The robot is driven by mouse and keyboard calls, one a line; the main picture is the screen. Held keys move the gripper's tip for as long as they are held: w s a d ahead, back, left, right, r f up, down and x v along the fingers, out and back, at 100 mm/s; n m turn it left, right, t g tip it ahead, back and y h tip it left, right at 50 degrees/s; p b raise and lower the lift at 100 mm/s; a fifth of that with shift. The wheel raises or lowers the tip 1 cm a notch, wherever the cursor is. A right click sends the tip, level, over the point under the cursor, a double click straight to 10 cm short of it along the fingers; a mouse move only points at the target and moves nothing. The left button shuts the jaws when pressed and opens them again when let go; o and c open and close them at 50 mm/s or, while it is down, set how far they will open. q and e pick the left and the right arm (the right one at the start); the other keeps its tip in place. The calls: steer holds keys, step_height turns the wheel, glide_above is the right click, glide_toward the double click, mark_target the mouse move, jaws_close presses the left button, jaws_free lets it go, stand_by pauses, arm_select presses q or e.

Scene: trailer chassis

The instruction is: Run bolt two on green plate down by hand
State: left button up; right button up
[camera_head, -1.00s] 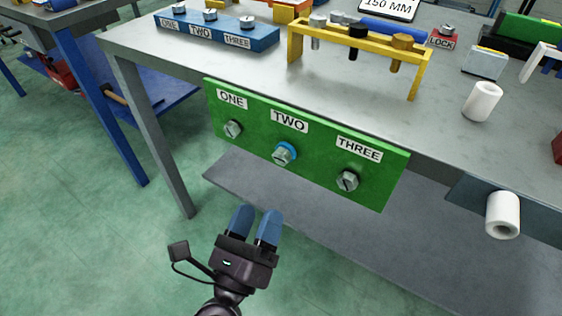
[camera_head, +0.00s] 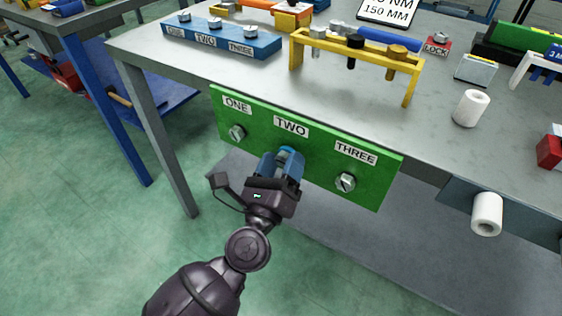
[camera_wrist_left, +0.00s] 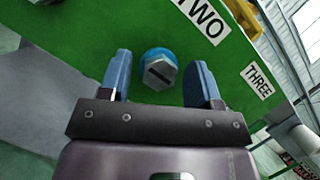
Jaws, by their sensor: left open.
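The green plate (camera_head: 318,163) hangs on the front of the grey bench, with labels ONE, TWO and THREE above its bolts. Bolt two (camera_wrist_left: 158,72) is a grey hex head with a dark line across it and a blue ring behind it. In the head view my gripper hides most of bolt two; part of the blue ring (camera_head: 286,150) shows. My left gripper (camera_head: 282,163) is open in front of bolt two. In the left wrist view its blue fingers (camera_wrist_left: 160,80) stand either side of the bolt head, apart from it. My right gripper is not in view.
Bolt one (camera_head: 237,132) and bolt three (camera_head: 345,182) flank bolt two on the plate. On the bench stand a blue block (camera_head: 222,40) with labelled bolts, a yellow rack (camera_head: 357,46) and a white roll (camera_head: 470,108). Another white roll (camera_head: 487,214) sits at the bench front.

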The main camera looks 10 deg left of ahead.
arm_select(q)
steer(key=c, duration=0.9)
steer(key=shift+f+m, duration=0.1)
steer(key=shift+m, duration=0.3)
